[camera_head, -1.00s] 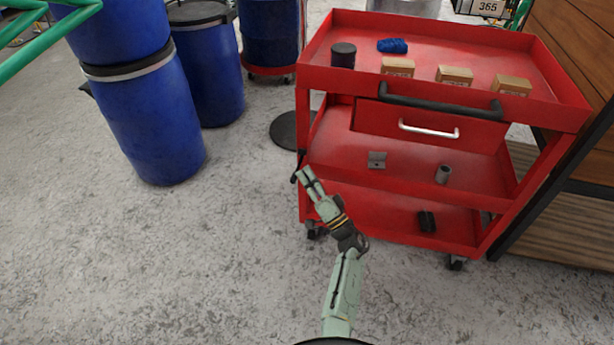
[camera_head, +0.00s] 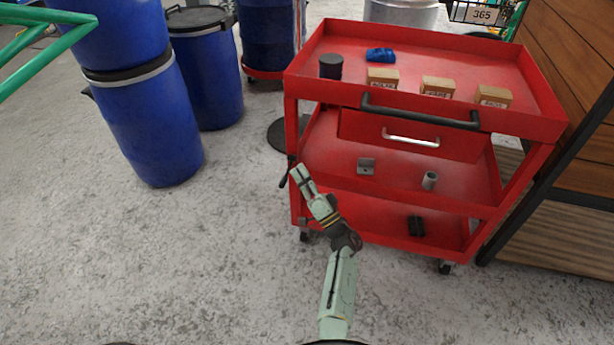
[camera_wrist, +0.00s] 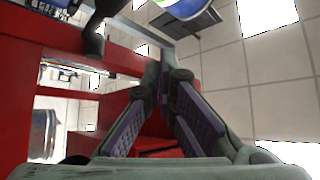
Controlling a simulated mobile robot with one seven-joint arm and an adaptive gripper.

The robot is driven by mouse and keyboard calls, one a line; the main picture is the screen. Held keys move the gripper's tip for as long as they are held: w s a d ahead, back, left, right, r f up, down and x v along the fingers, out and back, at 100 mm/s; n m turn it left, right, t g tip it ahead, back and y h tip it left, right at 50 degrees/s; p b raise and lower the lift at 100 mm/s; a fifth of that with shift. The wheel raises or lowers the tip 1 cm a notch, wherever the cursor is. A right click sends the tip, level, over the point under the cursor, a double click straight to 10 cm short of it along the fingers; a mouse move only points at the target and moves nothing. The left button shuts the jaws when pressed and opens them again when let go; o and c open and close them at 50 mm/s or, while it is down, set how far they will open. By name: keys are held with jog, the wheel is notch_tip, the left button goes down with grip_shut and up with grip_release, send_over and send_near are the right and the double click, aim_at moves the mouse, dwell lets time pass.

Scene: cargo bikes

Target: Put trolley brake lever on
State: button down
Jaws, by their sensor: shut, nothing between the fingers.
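The red trolley (camera_head: 395,190) stands right of centre in the head view. A small black lever (camera_head: 284,179) shows at its front left post, slanting down and out to the left. I take it to be the brake lever. My gripper (camera_head: 298,171) is shut and empty, just right of the lever in the picture; I cannot tell whether they touch. In the wrist view, my gripper's fingertips (camera_wrist: 163,65) are together beside the red frame. A dark upright part (camera_wrist: 94,30) at upper left may be the lever.
Small metal parts lie on the middle shelf. Blue barrels (camera_head: 145,120) stand left, a wooden cabinet (camera_head: 545,220) right. The floor at front left is clear.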

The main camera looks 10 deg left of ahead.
jog(key=d+f+b, duration=0.3)
jog(key=d+f, duration=0.4)
dwell(0.5)
